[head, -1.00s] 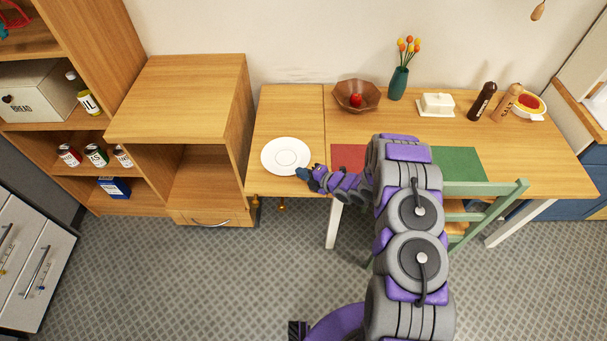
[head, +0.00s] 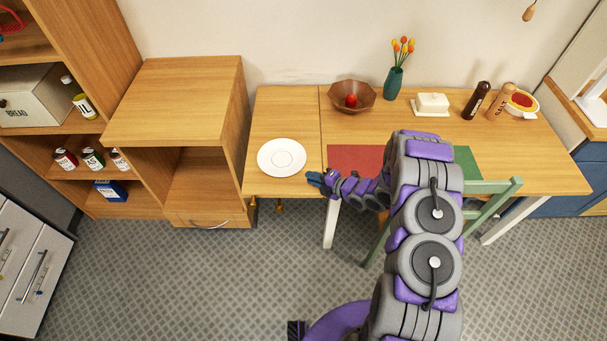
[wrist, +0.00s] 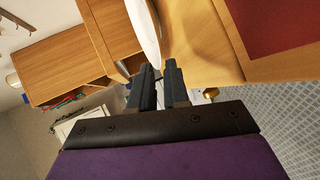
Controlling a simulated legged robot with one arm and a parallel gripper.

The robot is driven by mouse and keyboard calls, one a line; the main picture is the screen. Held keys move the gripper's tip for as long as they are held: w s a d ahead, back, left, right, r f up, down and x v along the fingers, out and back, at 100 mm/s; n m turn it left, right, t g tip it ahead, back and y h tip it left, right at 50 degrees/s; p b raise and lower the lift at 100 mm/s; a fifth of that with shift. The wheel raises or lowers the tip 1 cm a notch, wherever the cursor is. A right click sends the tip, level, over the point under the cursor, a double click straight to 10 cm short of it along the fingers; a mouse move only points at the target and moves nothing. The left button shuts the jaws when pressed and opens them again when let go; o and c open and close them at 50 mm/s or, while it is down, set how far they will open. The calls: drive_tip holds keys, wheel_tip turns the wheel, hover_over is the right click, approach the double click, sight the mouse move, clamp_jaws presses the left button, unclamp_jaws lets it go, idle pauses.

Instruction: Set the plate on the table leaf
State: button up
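The white plate (head: 282,158) lies flat on the table leaf (head: 285,112), the left section of the wooden table, near its front edge. My gripper (head: 315,179) is just right of the plate, by the seam between leaf and main tabletop, with a small gap to the rim in the head view. In the wrist view the fingers (wrist: 160,85) stand apart with nothing between them. The plate's rim (wrist: 143,30) shows beyond the fingertips there.
A wooden cabinet (head: 182,95) stands close left of the leaf. A brown bowl (head: 338,97) with a red fruit, a tulip vase (head: 393,83) and a butter dish (head: 431,105) stand at the back. A green chair (head: 485,202) is in front. The leaf's back is clear.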

drive_tip(key=d+r+h, duration=0.1)
drive_tip(key=d, duration=0.1)
drive_tip(key=d+r+m+h, duration=0.1)
drive_tip(key=d+r, duration=0.1)
drive_tip(key=d, duration=0.1)
drive_tip(key=d+r+h, duration=0.1)
drive_tip(key=d, duration=0.2)
drive_tip(key=shift+s+d+r+m, duration=0.2)
drive_tip(key=shift+d+r+m, duration=0.05)
drive_tip(key=shift+r+m, duration=0.15)
drive_tip(key=s+d+r+m+g+h, duration=0.1)
drive_tip(key=s+d+r+m+h, duration=0.2)
drive_tip(key=d+r+m+h, duration=0.45)
drive_tip(key=s+d+r+m+g+h, duration=0.1)
drive_tip(key=s+d+r+m+h, duration=0.25)
drive_tip(key=r, duration=0.65)
drive_tip(key=s+r+m+g, duration=0.4)
drive_tip(key=s+r+m, duration=0.45)
drive_tip(key=s, duration=0.65)
drive_tip(key=s+a+r+m+g+y, duration=0.1)
drive_tip(key=s+a, duration=0.4)
drive_tip(key=s, duration=0.6)
drive_tip(key=s+a+r+m+g+y, duration=0.2)
drive_tip(key=s+a+r+m+g, duration=0.1)
drive_tip(key=s, duration=0.9)
drive_tip(key=a+r+m, duration=0.1)
drive_tip(key=a+m, duration=0.1)
drive_tip(key=a, duration=0.1)
drive_tip(key=shift+r, duration=0.2)
